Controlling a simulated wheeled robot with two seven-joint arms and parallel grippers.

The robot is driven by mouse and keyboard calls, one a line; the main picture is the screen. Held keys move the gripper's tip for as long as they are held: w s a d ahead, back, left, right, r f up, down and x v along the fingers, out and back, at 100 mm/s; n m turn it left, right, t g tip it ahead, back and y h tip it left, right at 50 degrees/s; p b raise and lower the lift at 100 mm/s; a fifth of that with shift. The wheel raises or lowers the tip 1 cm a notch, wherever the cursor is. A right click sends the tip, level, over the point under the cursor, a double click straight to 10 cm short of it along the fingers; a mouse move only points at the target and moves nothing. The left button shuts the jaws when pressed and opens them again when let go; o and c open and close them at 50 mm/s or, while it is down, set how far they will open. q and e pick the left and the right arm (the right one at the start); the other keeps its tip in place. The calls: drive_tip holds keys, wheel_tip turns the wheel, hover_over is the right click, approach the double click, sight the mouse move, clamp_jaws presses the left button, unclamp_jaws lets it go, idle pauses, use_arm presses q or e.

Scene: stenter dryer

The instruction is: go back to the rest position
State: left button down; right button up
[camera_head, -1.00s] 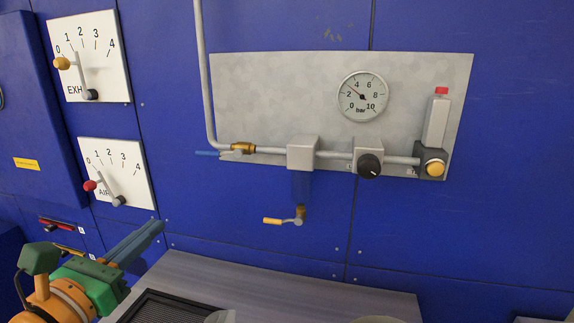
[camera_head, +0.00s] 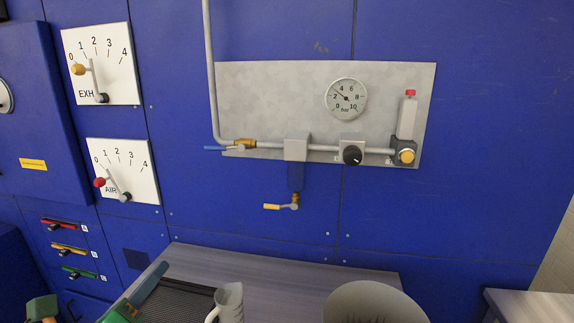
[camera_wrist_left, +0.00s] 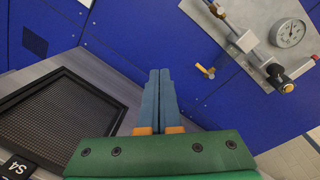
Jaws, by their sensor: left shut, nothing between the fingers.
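My left gripper (camera_head: 148,287) is at the lower left of the head view, over the left part of the grey worktop (camera_head: 262,262). Its blue-grey fingers are together in the left wrist view (camera_wrist_left: 159,72), with nothing between them. It touches nothing that I can see. Part of the green gripper body is cut off by the bottom edge of the head view. My right gripper is not in view.
A white jug (camera_head: 228,300) and a pale round bowl (camera_head: 372,304) stand on the worktop by a dark mesh tray (camera_wrist_left: 62,117). Behind is a blue wall with a gauge panel (camera_head: 255,90), a yellow-handled drain valve (camera_head: 280,206) and EXH and AIR dials (camera_head: 125,165).

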use_arm(q)
drive_tip(key=s+f+n+g+y, duration=0.2)
drive_tip(key=s+f+n+g, duration=0.1)
drive_tip(key=f+n, duration=0.5)
drive_tip(key=s+f+n+g+y, duration=0.1)
drive_tip(key=s+f+n+g, duration=0.2)
drive_tip(key=f+n, duration=0.45)
drive_tip(key=s+d+f+n+g+h, duration=0.1)
drive_tip(key=s+d+f+n+g, duration=0.3)
drive_tip(key=s+f, duration=0.35)
drive_tip(key=s+d+f+n+g, duration=0.1)
drive_tip(key=s+f+n+g, duration=0.3)
drive_tip(key=s+f+n, duration=0.3)
drive_tip(key=s+f+g, duration=0.1)
drive_tip(key=s+f, duration=0.3)
drive_tip(key=f, duration=1.4)
drive_tip(key=s+a+f+g, duration=0.1)
drive_tip(key=s+f, duration=0.7)
drive_tip(key=s, duration=0.3)
drive_tip(key=shift+s+a, duration=0.25)
drive_tip(key=shift+a, duration=0.15)
